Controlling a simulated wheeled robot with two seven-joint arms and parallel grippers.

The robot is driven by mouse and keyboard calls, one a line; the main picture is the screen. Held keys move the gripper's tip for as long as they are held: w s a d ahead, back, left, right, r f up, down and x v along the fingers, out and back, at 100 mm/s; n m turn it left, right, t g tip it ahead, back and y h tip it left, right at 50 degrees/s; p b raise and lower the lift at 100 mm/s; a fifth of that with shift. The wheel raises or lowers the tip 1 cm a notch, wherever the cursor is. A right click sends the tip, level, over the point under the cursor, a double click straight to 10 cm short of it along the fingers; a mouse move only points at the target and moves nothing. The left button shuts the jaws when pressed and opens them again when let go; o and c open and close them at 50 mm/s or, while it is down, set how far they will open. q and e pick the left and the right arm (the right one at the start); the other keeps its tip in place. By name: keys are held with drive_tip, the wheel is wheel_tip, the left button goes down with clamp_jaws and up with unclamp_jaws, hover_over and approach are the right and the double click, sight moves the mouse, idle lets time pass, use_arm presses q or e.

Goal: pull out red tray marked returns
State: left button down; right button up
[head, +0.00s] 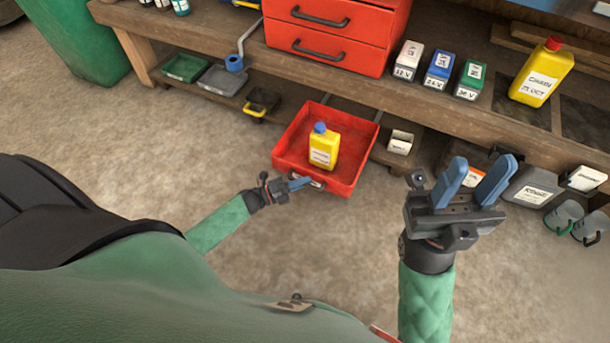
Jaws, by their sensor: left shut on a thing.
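The red tray (351,129) juts out from under the wooden workbench, over the floor, in the head view. A yellow bottle with a blue cap (323,148) stands upright in it. My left gripper (300,184) is at the tray's front edge, shut on its handle (317,184). No returns marking can be read on the tray's front. My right gripper (481,178) is raised at the right, open and empty, with its blue fingers spread apart.
The workbench (220,45) carries a red drawer unit (335,30), several battery-like boxes (438,70) and a yellow canister (541,72). Small bins (186,67) sit on the lower shelf. Containers and goggles (563,216) are at right. Floor before the tray is clear.

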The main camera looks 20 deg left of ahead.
use_arm(q)
drive_tip(key=shift+s, duration=0.15)
drive_tip(key=c, duration=1.7)
unclamp_jaws()
drive_tip(key=shift+a, duration=0.1)
drive_tip(key=p+v, duration=0.2)
drive_tip(key=v, duration=0.5)
drive_tip(key=shift+s+a+f, duration=0.1)
drive_tip(key=shift+s+a, duration=0.15)
drive_tip(key=shift+s, duration=0.05)
